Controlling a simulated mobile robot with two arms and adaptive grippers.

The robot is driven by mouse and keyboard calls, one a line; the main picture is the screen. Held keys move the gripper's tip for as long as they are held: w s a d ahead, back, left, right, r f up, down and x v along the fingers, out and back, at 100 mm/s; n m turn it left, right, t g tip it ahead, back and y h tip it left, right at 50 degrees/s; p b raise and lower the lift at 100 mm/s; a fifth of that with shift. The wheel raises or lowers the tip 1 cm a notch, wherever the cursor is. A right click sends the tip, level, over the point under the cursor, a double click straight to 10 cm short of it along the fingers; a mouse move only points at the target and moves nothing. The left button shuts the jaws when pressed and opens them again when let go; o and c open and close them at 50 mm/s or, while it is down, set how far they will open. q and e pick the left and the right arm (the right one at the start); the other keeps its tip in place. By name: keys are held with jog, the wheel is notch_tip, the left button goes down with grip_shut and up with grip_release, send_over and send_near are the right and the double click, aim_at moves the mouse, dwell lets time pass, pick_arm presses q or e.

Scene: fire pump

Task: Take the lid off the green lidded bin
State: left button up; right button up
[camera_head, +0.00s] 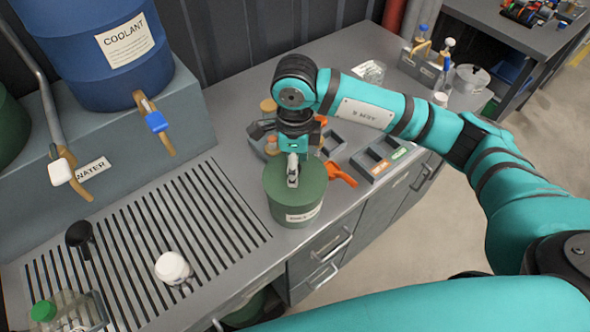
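The green lidded bin (296,208) stands upright on the grey counter near its front edge, with a pale label on its front. Its flat green lid (314,179) sits on top. My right gripper (293,183) points down over the middle of the lid, its grey fingertips at or just above the lid's surface. The fingers look close together from this angle. They hide the lid's centre, so I cannot tell whether they hold a knob. My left gripper is not in view.
A slatted drain area (130,245) lies left of the bin, with a white-capped container (173,268) on it. A blue coolant barrel (110,60) stands behind. An orange-handled tool (340,174) and a grey compartment tray (385,160) are close to the bin's right.

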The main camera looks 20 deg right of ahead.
jog(key=shift+f, duration=0.55)
grip_shut()
jog(key=shift+r, duration=0.15)
